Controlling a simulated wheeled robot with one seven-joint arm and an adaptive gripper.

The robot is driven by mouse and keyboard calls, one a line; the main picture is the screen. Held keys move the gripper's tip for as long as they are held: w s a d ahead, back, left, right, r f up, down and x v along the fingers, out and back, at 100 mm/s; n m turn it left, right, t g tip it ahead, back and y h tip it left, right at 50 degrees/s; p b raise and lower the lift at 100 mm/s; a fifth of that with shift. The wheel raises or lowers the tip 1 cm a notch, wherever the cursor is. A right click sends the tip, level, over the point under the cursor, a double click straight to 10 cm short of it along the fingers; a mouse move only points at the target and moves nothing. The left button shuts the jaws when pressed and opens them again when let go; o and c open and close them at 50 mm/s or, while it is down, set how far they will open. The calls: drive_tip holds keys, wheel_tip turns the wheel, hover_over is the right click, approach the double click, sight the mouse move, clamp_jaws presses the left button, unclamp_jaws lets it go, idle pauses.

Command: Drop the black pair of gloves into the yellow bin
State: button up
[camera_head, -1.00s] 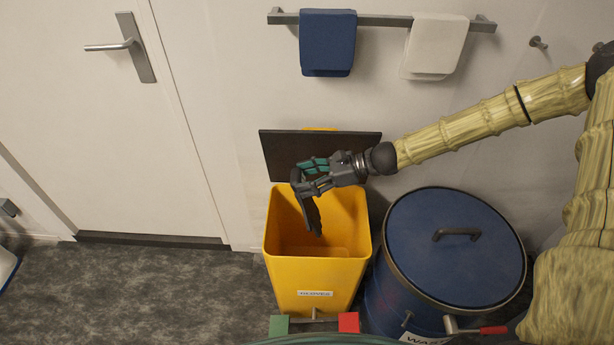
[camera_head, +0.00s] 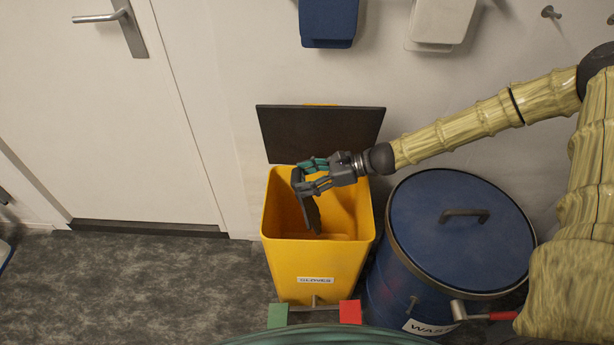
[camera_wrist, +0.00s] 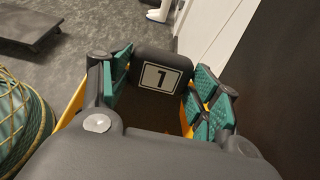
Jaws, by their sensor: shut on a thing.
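The black pair of gloves (camera_head: 309,210) hangs as a dark, flat, slightly tilted shape from my gripper (camera_head: 304,180). My gripper is shut on it. The yellow bin (camera_head: 316,267) stands open on the floor against the wall, with a "GLOVES" label on its front. The gloves hang over the bin's opening, their lower end seen against its inside. Yellow bin edges show beside the fingers.
The bin's dark lid (camera_head: 320,133) is raised against the wall. A blue waste drum (camera_head: 455,235) with a closed lid stands just right of the bin. A green block (camera_head: 277,315) and a red block (camera_head: 350,312) sit low before the bin.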

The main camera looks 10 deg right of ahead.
drive_tip(key=shift+f, duration=0.3)
drive_tip(key=o, duration=1.1)
drive_tip(key=shift+v, duration=6)
